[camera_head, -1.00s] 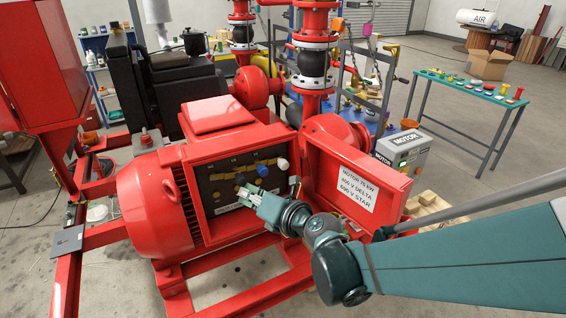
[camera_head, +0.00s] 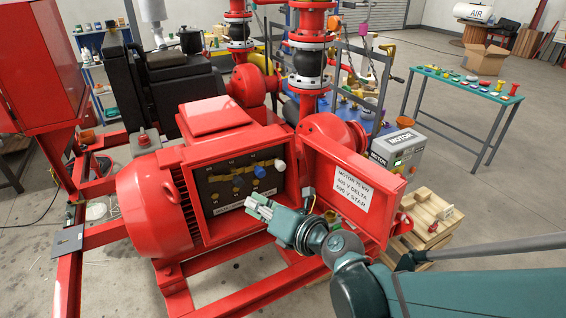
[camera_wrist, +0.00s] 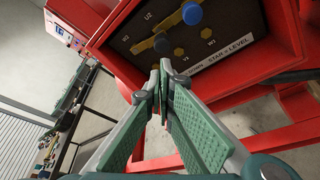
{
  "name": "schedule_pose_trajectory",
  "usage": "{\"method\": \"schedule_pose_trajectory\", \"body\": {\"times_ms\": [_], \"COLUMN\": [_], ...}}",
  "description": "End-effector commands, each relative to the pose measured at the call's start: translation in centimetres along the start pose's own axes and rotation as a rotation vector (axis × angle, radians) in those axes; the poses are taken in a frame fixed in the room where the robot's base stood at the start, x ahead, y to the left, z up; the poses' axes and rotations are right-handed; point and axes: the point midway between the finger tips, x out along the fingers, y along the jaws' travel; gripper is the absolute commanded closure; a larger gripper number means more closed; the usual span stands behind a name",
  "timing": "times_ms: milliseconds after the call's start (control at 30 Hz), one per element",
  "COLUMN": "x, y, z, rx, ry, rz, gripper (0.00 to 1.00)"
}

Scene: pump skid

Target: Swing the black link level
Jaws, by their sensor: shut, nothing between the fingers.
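I cannot pick out a black link against the dark panel. My gripper (camera_head: 253,203) is shut and empty, just in front of the box's lower edge; its fingertips (camera_wrist: 157,88) appear below the knobs.
The red box cover (camera_head: 375,207) with a motor label stands open to the right of my gripper. The box's lower rim carries a white label strip (camera_wrist: 222,62). A grey motor control box (camera_head: 398,148) stands behind the cover.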

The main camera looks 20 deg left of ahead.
Motion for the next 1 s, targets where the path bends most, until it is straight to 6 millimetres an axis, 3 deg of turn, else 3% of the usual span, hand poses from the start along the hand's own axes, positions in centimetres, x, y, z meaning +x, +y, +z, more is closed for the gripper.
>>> {"method": "schedule_pose_trajectory", "body": {"times_ms": [233, 800, 1000], "x": [-1.6, -1.8, -2.4], "y": [0.4, 0.5, 0.5], "z": [-0.1, -0.1, 1.7], "rx": [0.001, 0.002, 0.047], "ry": [0.0, -0.001, -0.045], "rz": [0.0, 0.0, 0.003], "gripper": [1.0, 1.0, 1.0]}}
